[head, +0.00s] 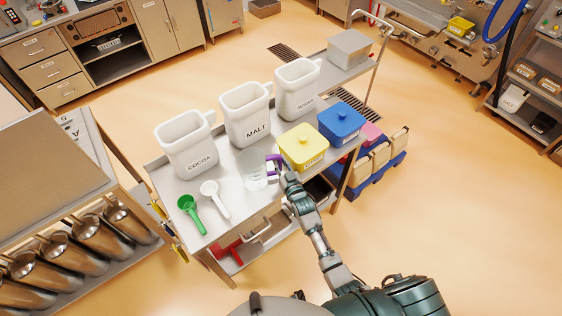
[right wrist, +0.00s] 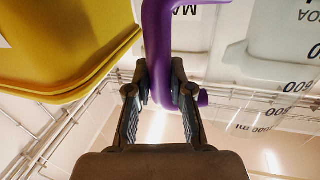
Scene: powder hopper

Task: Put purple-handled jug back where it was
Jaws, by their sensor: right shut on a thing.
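The clear jug (head: 253,172) with a purple handle (head: 275,167) is at the front of the steel cart (head: 222,208), between the scoops and the yellow tub. I cannot tell whether its base touches the cart top. My right gripper (head: 287,178) comes in from the front right and is shut on the handle. In the right wrist view the two fingers (right wrist: 160,98) close around the purple handle (right wrist: 158,40), and the clear jug wall with printed marks (right wrist: 270,95) is to the right. My left gripper is in neither view.
White COCOA (head: 188,148), MALT (head: 247,115) and third (head: 298,90) bins line the cart's back. A yellow tub (head: 303,147) and blue tub (head: 341,123) sit right of the jug. A green scoop (head: 190,212) and white scoop (head: 213,197) lie left. Little room is free around the jug.

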